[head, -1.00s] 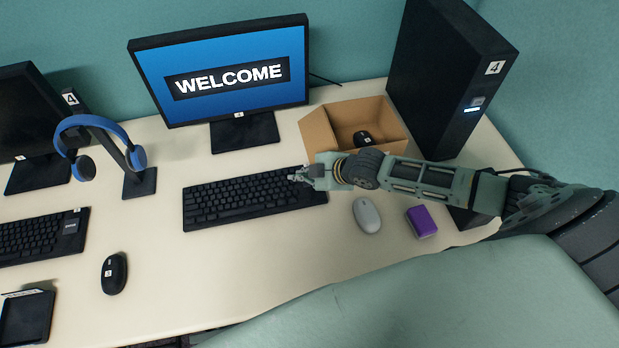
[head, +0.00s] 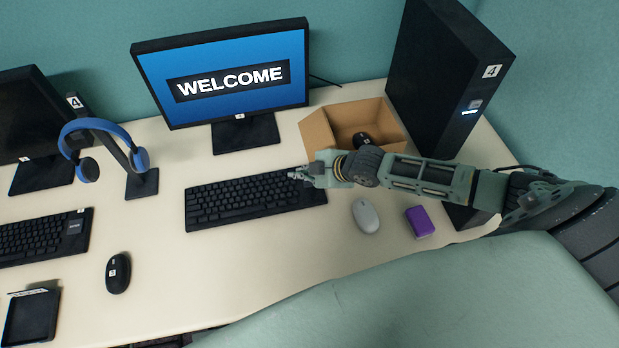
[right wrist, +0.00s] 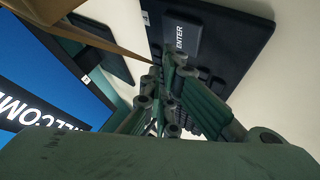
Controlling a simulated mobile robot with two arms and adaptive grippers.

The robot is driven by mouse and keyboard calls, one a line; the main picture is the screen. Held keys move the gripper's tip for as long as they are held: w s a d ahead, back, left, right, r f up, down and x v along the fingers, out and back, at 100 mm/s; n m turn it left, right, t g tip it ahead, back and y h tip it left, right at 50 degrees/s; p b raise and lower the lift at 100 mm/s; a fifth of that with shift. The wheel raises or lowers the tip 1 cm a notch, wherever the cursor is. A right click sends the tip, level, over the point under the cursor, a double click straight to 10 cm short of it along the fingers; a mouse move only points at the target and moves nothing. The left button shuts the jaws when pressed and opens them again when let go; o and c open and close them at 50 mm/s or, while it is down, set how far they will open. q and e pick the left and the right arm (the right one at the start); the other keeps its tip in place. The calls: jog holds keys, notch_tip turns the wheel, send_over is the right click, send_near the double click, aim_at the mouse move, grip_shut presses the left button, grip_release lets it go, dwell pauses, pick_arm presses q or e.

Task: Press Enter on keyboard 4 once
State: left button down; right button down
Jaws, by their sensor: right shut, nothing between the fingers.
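A black keyboard (head: 240,202) lies on the desk in front of a monitor (head: 232,78) that reads WELCOME. My right gripper (head: 294,174) is shut and empty at the upper right end of this keyboard. In the right wrist view its fingertips (right wrist: 165,62) are over the keys, close to a large key marked ENTER (right wrist: 182,38). I cannot tell whether the tips touch the key. In the head view the arm hides the keyboard's right end and any number on it. My left gripper is not in view.
An open cardboard box (head: 318,133) with a black mouse stands behind my right arm, next to a black tower (head: 445,85) marked 4. A grey mouse (head: 366,216) and a purple block (head: 419,222) lie in front. Another keyboard (head: 35,238) is at left.

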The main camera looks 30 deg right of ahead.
aim_at(305, 183)
notch_tip(305, 183, up, 5)
jog(key=p, duration=0.4)
jog(key=shift+f, duration=0.1)
dwell(0.8)
